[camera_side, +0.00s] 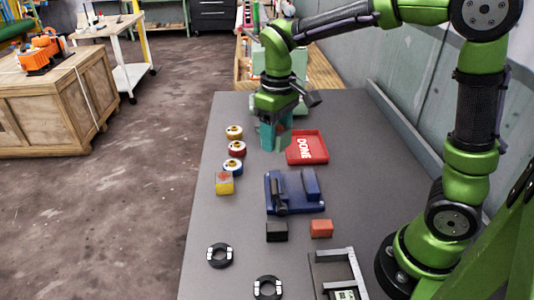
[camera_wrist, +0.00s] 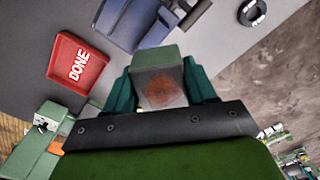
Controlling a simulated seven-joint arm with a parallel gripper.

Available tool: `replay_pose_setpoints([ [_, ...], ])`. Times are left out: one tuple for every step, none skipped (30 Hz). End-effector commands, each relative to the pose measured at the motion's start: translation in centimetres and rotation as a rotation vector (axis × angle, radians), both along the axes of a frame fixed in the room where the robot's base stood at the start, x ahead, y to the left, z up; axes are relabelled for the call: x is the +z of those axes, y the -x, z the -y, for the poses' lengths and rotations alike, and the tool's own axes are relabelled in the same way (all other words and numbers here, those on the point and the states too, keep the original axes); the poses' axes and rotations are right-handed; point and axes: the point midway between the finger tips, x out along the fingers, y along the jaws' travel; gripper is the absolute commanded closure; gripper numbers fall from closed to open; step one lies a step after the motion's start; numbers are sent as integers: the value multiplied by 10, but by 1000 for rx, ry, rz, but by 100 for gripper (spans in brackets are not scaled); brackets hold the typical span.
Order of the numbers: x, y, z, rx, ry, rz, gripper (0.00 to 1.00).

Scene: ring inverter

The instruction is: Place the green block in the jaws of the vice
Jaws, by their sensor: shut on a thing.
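My gripper (camera_side: 275,138) is shut on the green block, with teal fingers on either side of it, above the far half of the table. In the wrist view the pale grey-green block (camera_wrist: 160,82) sits between the fingertips and has a reddish round mark on its face. In the side view the fingers partly hide the block. The blue vice (camera_side: 295,205) stands on the table nearer the side camera, apart from the block. Its jaws have a gap between them. The vice also shows at the top of the wrist view (camera_wrist: 135,22), partly cut off.
A red DONE tray (camera_side: 321,148) lies just beyond the vice. Several coloured rings (camera_side: 237,149) and a yellow block (camera_side: 224,184) line the left. A black block (camera_side: 277,231) and an orange block (camera_side: 321,229) sit in front of the vice. A wall runs along the right.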

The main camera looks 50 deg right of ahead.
Motion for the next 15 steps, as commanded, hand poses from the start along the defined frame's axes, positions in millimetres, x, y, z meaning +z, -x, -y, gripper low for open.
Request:
replay_pose_setpoints([
  [-1, 7, -22, 60, -4, -4, 93],
  [-3, 12, -35, 96, -6, -8, 93],
  [-5, 20, -52, 147, -7, -12, 93],
  [-7, 27, -66, 187, -9, -14, 93],
  [-10, 36, -79, 225, -10, -17, 93],
  [-14, 48, -97, 277, -9, -21, 93],
  [-17, 57, -109, 317, -9, -23, 93],
  [-21, 68, -121, 355, -9, -25, 93],
  [-25, 83, -136, 405, -7, -28, 93],
  [-29, 95, -147, 442, -7, -30, 93],
  [-33, 107, -156, 477, -6, -31, 93],
  [-38, 123, -168, 524, -3, -30, 93],
  [-42, 136, -175, 557, -1, -32, 93],
  [-46, 148, -181, 589, 1, -32, 93],
  [-51, 163, -188, 627, 3, -31, 93],
])
